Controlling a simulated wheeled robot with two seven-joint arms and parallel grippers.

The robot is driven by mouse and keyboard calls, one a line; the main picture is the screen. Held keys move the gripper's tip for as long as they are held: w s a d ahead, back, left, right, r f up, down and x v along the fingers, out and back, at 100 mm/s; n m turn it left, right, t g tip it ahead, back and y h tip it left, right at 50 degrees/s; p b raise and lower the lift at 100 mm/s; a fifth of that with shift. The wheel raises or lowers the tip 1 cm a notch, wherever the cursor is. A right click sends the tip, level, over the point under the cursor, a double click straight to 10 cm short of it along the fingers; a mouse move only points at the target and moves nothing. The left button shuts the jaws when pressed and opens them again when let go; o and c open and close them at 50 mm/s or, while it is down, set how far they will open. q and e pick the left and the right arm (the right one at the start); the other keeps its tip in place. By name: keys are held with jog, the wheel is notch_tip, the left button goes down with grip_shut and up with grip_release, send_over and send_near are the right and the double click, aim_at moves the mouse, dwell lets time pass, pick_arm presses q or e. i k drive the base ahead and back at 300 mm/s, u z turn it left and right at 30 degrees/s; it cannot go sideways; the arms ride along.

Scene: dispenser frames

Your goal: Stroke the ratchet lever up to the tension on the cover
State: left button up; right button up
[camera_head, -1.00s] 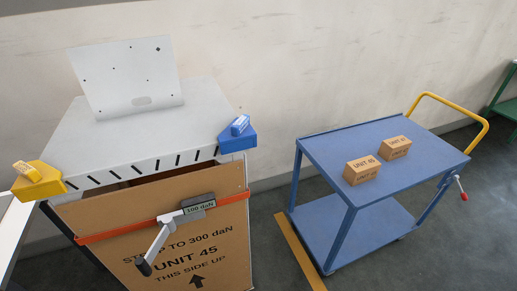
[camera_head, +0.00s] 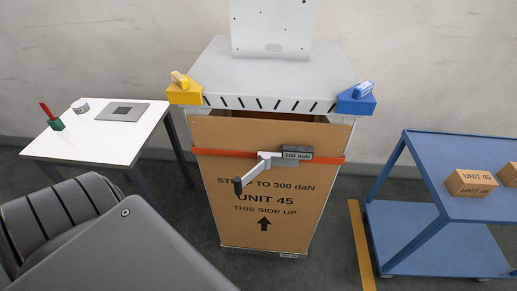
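The ratchet lever (camera_head: 250,174) is a light grey arm with a dark grip at its lower left end. It hangs down to the left from the ratchet body, whose display (camera_head: 297,155) reads 100 daN. An orange strap (camera_head: 220,152) runs from the ratchet across the front of the cardboard cover (camera_head: 280,225). The cover's print reads "STRAP TO 300 daN", partly hidden by the lever, then "UNIT 45" and "THIS SIDE UP" with an up arrow. The cover leans on the front of the grey dispenser frame (camera_head: 258,75). Neither of my grippers shows in this view.
A yellow block (camera_head: 184,95) and a blue block (camera_head: 356,104) sit on the frame's front corners. A blue cart (camera_head: 440,165) with cartons (camera_head: 470,182) stands right. Floor in front of the cover is open.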

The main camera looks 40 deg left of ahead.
aim_at(239, 183)
jog(key=k, duration=0.25)
jog(key=u, duration=0.55)
jog(key=i, duration=0.35)
jog(key=u, duration=0.5)
